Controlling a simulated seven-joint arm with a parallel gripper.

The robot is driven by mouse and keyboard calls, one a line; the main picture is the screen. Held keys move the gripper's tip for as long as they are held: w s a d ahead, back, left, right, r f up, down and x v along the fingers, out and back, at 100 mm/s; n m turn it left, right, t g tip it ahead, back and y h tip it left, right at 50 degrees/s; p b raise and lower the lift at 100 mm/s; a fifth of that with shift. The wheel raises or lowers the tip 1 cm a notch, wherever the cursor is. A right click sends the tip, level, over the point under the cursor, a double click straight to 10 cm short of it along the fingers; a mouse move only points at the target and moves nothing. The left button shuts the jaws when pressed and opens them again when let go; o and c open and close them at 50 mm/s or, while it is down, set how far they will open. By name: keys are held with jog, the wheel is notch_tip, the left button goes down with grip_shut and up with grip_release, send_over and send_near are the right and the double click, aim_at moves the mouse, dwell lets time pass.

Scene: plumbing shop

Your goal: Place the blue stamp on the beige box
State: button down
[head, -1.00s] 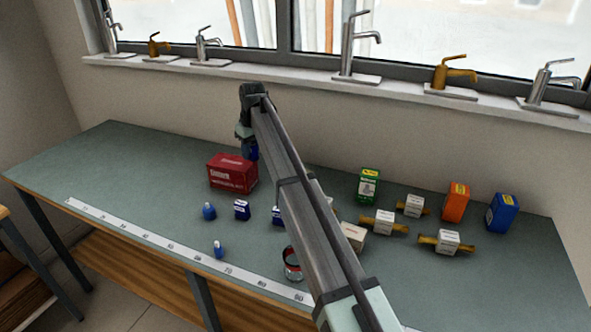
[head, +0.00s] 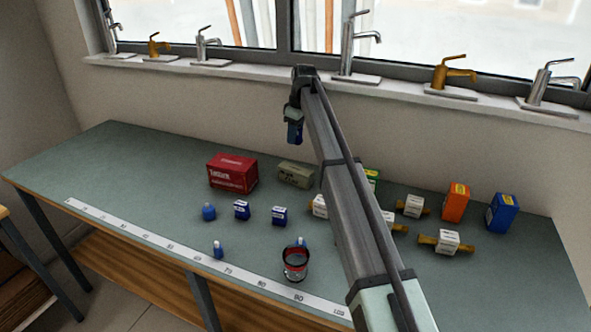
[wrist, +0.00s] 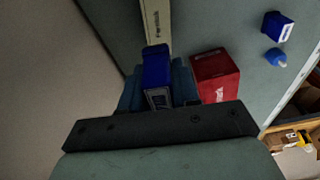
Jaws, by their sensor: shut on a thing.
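My gripper (head: 293,114) is high above the back of the workbench, in front of the wall below the window sill. It is shut on the blue stamp (head: 296,133), a dark blue block with a pale label that hangs below the fingers. In the wrist view the stamp (wrist: 157,72) sits between the two fingers. The beige box (head: 296,174), a low greyish-beige carton, stands on the bench below the gripper, apart from the stamp. In the wrist view the beige box (wrist: 157,20) shows beyond the stamp, partly hidden by it.
A red box (head: 232,174) stands left of the beige box. Small blue boxes (head: 241,210), blue bottles (head: 208,211) and a red-rimmed cup (head: 296,263) are nearer the front. Brass fittings (head: 446,242), an orange box (head: 456,202) and a blue box (head: 502,213) are right. The bench's left is clear.

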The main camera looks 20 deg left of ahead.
aim_at(293, 168)
jog(key=shift+n, duration=0.5)
jog(key=shift+s+f, duration=0.1)
jog(key=shift+f, duration=4.9)
jog(key=shift+f, duration=0.2)
jog(key=c, duration=0.8)
grip_release()
jog(key=r, duration=0.4)
jog(key=d+r, duration=0.1)
jog(key=r, duration=0.3)
jog(key=d+r, duration=0.1)
jog(key=r, duration=0.3)
jog(key=shift+r, duration=0.15)
